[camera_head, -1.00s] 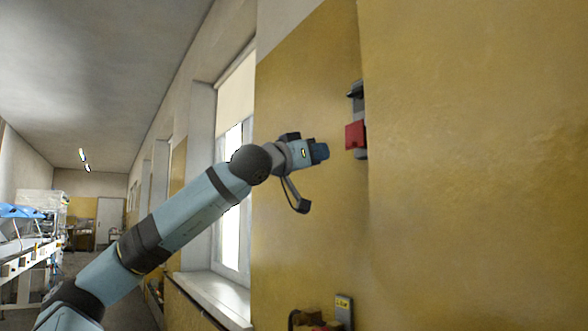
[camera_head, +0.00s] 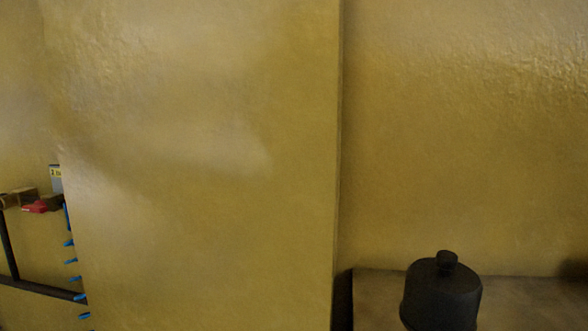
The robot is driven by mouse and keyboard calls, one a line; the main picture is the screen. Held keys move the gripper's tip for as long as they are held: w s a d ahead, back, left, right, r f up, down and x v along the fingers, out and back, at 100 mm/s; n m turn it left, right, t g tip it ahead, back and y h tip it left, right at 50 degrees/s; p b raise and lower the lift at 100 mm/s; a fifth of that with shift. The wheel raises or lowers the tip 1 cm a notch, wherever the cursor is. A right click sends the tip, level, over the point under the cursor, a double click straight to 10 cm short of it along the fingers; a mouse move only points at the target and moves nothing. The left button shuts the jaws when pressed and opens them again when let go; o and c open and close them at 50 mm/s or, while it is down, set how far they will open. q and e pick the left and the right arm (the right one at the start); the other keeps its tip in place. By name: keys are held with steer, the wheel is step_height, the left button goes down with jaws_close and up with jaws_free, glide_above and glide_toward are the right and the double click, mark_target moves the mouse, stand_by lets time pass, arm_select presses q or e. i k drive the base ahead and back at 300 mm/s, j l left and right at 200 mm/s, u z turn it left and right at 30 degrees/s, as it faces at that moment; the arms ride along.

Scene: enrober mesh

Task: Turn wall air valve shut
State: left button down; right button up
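At the far left edge, a small red part (camera_head: 35,207) sits beside brownish fittings (camera_head: 22,196). It may be the wall air valve's handle, but it is too small and too far off for me to tell its position. A small plate with a yellow label (camera_head: 56,172) stands just above it to the right. A projecting yellow wall section cuts off the view on the right of these fittings. Neither of my grippers is in view, and no part of my arms shows.
The projecting yellow wall section (camera_head: 200,160) fills the middle. A dark rounded object with a knob (camera_head: 441,295) stands at the lower right before a brownish surface (camera_head: 520,300). A blue coiled line (camera_head: 72,262) and dark pipes (camera_head: 40,290) show at the lower left.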

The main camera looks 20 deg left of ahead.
mark_target(39, 207)
steer(key=k+j, duration=0.2)
steer(key=k, duration=0.25)
steer(key=k+j, duration=0.25)
steer(key=k, duration=0.25)
